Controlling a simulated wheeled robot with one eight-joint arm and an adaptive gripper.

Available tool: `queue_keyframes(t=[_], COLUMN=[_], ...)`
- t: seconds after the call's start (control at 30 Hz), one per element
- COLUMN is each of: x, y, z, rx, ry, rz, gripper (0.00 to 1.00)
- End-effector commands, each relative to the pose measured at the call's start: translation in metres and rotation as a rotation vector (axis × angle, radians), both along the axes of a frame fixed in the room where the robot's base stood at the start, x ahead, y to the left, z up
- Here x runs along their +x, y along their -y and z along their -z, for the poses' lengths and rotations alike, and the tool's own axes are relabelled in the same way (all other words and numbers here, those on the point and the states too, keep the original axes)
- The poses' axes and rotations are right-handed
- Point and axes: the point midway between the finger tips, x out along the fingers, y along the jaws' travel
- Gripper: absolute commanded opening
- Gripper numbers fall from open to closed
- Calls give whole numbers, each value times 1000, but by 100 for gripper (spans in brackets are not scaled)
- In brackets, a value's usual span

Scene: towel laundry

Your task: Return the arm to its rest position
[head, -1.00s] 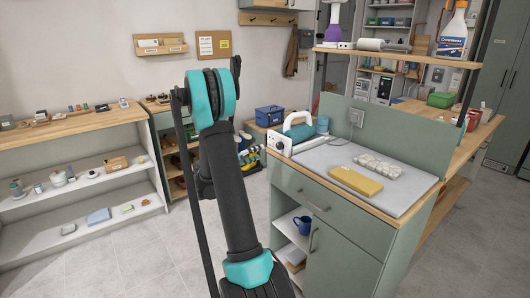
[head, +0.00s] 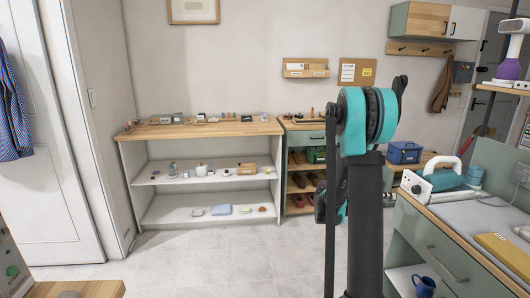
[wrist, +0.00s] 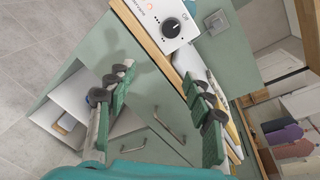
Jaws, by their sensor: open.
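My gripper (wrist: 158,82) shows in the wrist view with its two green-padded fingers apart and nothing between them. Behind the fingers is the green cabinet (wrist: 150,100) with its door handle, and above them is the white appliance with a black dial (wrist: 176,28). In the head view my arm stands nearly upright, dark with teal joints, right of centre. The gripper itself is hidden there behind the arm.
In the head view, an open shelf unit (head: 208,182) with small items stands against the back wall. The green counter (head: 440,245) is close on the right, with a yellow folded towel (head: 503,252) on top. Tiled floor (head: 215,265) lies clear in front.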

Motion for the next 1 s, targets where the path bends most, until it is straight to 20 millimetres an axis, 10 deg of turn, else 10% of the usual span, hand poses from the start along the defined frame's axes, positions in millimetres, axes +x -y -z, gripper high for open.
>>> queue_keyframes(t=[0.47, 1.0], x=[-112, -238], y=[-116, -279], z=[50, 103], rx=[781, 1225], ry=[1044, 1686], rz=[436, 1655], gripper=[52, 52])
